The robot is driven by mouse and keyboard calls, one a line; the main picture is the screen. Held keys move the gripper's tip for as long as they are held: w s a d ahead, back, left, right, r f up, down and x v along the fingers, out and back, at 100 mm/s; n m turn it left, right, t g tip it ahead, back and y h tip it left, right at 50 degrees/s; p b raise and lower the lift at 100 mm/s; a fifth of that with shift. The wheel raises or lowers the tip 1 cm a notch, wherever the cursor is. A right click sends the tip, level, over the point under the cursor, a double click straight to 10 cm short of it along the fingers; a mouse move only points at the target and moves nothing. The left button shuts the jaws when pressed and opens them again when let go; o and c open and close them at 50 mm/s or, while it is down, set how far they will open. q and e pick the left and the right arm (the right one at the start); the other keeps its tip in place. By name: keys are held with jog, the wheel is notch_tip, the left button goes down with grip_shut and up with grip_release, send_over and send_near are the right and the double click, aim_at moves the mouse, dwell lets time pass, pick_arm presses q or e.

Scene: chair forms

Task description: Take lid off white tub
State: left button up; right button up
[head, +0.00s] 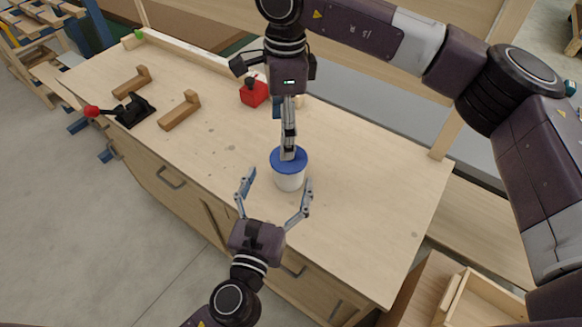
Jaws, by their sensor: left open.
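The white tub (289,181) stands upright on the wooden workbench, with a blue lid (278,166) on its top. My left gripper (275,183) comes up from the bottom of the head view and is open. Its two fingers are spread apart on either side of the tub, with gaps showing between them and the tub. My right gripper (288,153) reaches down from above, its fingertips over the lid's middle. Its fingers line up edge-on, so their opening and any contact with the lid cannot be told.
The workbench (370,200) is clear right of the tub. A red object (254,93) sits behind it. Farther left are two wooden bracket pieces (180,111) (132,82) and a black clamp with a red knob (131,111). An open wooden drawer or tray (480,303) is at lower right.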

pick_arm(q)
jog(key=shift+d+m, duration=0.2)
jog(key=shift+m, duration=0.1)
pick_arm(e)
jog(key=shift+w+d+r+h, duration=0.2)
jog(key=shift+w+d+h, duration=0.1)
jog(key=shift+d, duration=0.3)
pick_arm(q)
jog(key=shift+w+d, duration=0.1)
jog(key=shift+w, duration=0.25)
pick_arm(e)
jog(key=shift+d, duration=0.1)
pick_arm(q)
jog(key=x, duration=0.7)
